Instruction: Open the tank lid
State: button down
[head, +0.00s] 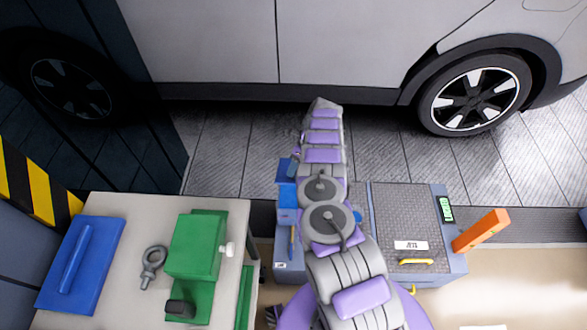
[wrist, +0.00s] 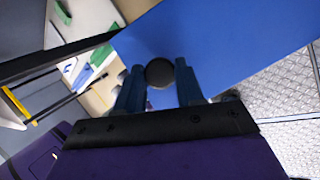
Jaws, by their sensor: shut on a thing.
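In the wrist view my gripper (wrist: 158,90) has its two blue fingers on either side of a round black knob (wrist: 159,72) and is shut on it. The knob stands on a broad flat blue surface (wrist: 215,40), which looks like the tank lid. In the head view my arm covers my gripper and much of the scene behind it. Blue parts (head: 287,195) show just left of the arm, above a blue-grey box (head: 283,262) that may be the tank. I cannot tell how far the lid is tilted.
A workbench (head: 138,209) at left holds a blue plate (head: 82,262), an eye bolt (head: 152,266) and a green vise (head: 193,247). A parked car (head: 350,40) is behind.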

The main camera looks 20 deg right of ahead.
jog(key=c, duration=0.7)
grip_release()
jog(key=shift+p+v, duration=0.45)
jog(key=shift+v, duration=5.55)
jog(key=shift+w+d+f, duration=0.1)
jog(key=shift+w, duration=0.1)
